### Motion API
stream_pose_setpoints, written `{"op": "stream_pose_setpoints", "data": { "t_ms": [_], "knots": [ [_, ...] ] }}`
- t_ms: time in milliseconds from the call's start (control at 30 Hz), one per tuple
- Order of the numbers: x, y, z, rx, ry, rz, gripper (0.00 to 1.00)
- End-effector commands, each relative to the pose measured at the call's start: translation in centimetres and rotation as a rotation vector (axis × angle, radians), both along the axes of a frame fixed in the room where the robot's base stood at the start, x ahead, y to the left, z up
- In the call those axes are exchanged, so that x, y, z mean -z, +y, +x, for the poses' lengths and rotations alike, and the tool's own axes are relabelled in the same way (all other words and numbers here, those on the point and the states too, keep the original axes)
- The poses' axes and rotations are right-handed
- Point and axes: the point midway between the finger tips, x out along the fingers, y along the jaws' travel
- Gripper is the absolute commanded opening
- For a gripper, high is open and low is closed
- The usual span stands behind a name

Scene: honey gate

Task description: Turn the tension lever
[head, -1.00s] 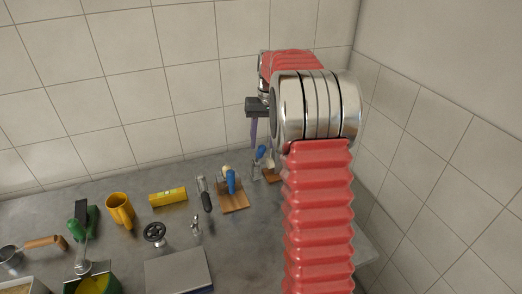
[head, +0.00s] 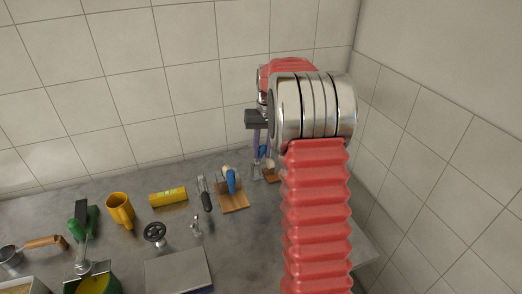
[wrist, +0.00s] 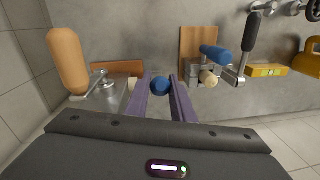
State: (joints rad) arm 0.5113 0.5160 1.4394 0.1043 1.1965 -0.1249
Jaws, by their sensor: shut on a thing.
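A blue rounded knob (wrist: 161,86) is between the two purple fingers of my gripper (wrist: 161,80) in the wrist view. The fingers are shut on it. I cannot tell for certain that this knob is the end of the tension lever, as its lower part is hidden. In the head view the blue knob (head: 263,150) shows between the fingers of my gripper (head: 262,158), at the back of the bench. A small cream piece (wrist: 132,83) is just left of the fingers in the wrist view.
A crank with a tan handle (wrist: 68,62) stands left of the fingers. A wooden board (head: 234,204) carries another blue handle (head: 231,181). The tiled wall is close behind.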

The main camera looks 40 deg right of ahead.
Motion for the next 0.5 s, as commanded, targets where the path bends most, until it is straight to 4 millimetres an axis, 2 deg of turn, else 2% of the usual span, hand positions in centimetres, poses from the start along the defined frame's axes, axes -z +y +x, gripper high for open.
{"op": "stream_pose_setpoints", "data": {
  "t_ms": [233,467,500],
  "knots": [
    [-0.02,0.04,0.03,0.000,0.000,0.001,0.00],
    [-0.03,0.05,0.03,0.000,0.000,0.001,0.00],
    [-0.07,0.71,0.06,-0.003,-0.001,0.001,0.00]
  ]
}}
